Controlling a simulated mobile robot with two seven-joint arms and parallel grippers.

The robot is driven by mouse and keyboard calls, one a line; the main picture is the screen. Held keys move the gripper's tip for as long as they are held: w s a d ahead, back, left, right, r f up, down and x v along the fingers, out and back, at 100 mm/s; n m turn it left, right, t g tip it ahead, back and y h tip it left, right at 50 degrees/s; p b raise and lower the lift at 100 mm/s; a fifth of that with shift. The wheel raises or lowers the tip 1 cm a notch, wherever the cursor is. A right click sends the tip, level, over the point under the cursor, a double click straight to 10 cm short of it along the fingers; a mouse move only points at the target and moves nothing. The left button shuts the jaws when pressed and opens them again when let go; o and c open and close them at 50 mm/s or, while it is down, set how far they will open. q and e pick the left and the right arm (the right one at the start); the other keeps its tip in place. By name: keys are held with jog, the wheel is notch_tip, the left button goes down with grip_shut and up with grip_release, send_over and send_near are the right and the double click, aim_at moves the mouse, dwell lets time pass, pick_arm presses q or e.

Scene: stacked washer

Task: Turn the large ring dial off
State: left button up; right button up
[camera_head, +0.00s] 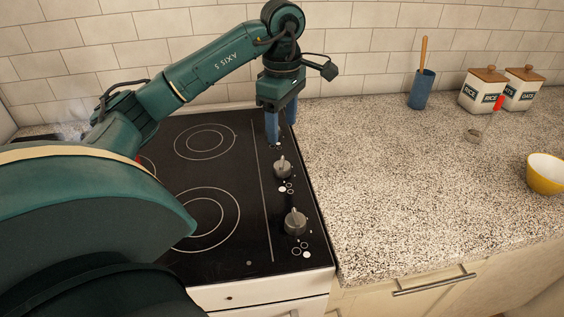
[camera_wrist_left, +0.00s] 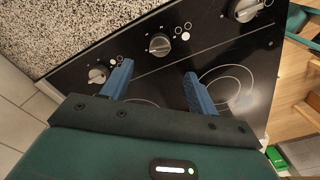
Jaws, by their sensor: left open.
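The wrist view shows three dials: the far one (camera_wrist_left: 97,75), the middle one (camera_wrist_left: 160,45) and the near one (camera_wrist_left: 243,10). I cannot tell for certain which is the large ring dial. My left gripper (camera_head: 281,122) points down above the far end of the row, open and empty. In the wrist view its blue fingers (camera_wrist_left: 158,88) stand apart, short of the middle dial. My right gripper is out of view.
A speckled counter (camera_head: 400,190) lies right of the stove, mostly clear. A tiled wall (camera_head: 360,50) stands behind.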

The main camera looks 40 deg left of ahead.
aim_at(282, 161)
pick_arm(q)
notch_tip(282, 161, down, 11)
jog(key=shift+r, duration=0.15)
jog(key=shift+c, duration=0.5)
jog(key=c, duration=0.9)
jog(key=shift+n, duration=1.6)
jog(key=o, duration=1)
